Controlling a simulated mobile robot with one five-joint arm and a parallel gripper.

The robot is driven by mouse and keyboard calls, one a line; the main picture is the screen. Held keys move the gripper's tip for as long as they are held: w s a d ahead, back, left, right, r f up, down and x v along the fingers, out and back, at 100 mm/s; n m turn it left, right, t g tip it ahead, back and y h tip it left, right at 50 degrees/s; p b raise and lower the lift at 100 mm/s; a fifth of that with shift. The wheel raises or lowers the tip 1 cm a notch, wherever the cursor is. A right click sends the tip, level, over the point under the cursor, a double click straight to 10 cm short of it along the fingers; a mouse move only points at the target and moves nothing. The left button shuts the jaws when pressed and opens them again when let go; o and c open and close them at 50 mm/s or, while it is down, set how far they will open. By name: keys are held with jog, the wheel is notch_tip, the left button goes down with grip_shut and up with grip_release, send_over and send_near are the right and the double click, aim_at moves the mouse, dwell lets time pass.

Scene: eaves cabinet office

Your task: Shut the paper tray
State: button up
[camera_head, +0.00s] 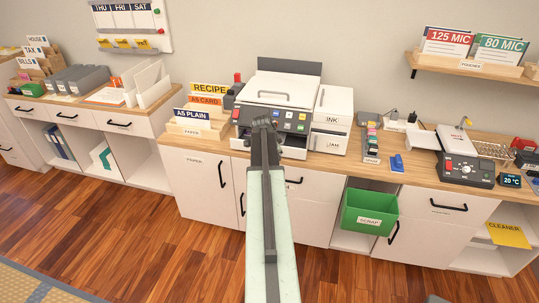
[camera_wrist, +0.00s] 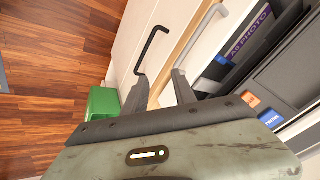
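The printer (camera_head: 280,95) stands on the wooden counter against the wall. Its paper tray shows in the wrist view as a white front (camera_wrist: 220,38) with a grey handle, and behind it a dark inside with a purple "A6 PHOTO" label, so the tray stands pulled out. In the head view my arm covers much of the printer's lower front, and the tray's white front (camera_head: 293,153) shows only partly. My gripper (camera_wrist: 160,78) has its two fingers apart with nothing between them, close to the tray front and the counter edge. My gripper (camera_head: 264,123) is in front of the printer.
Paper folders (camera_head: 195,118) stand left of the printer. A stapler row (camera_head: 371,140) and a blue object (camera_head: 397,162) lie to its right. Below, cabinet doors have black handles (camera_wrist: 150,45), and a green scrap bin (camera_head: 368,212) sticks out. The floor in front is clear.

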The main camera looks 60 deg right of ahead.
jog(key=w+a+f+n+t+y+b, duration=0.1)
jog(key=w+a+n+t+b, duration=0.25)
jog(key=w+t+b, duration=0.2)
jog(key=w+a+n+t+y+b, duration=0.25)
jog(key=w+n+t+b, duration=0.2)
jog(key=w, duration=0.25)
jog(key=s+d+f+m+t+h+b, duration=0.5)
jog(key=s+d+f+t+h+b, duration=0.35)
jog(key=b, duration=1.45)
jog(key=w+d, duration=0.1)
jog(key=w+d+r+g+y, duration=0.1)
jog(key=w, duration=0.1)
jog(key=w+d+g+y+p, duration=0.1)
jog(key=w, duration=0.1)
jog(key=shift+r, duration=0.35)
jog(key=shift+s, duration=0.1)
grip_shut()
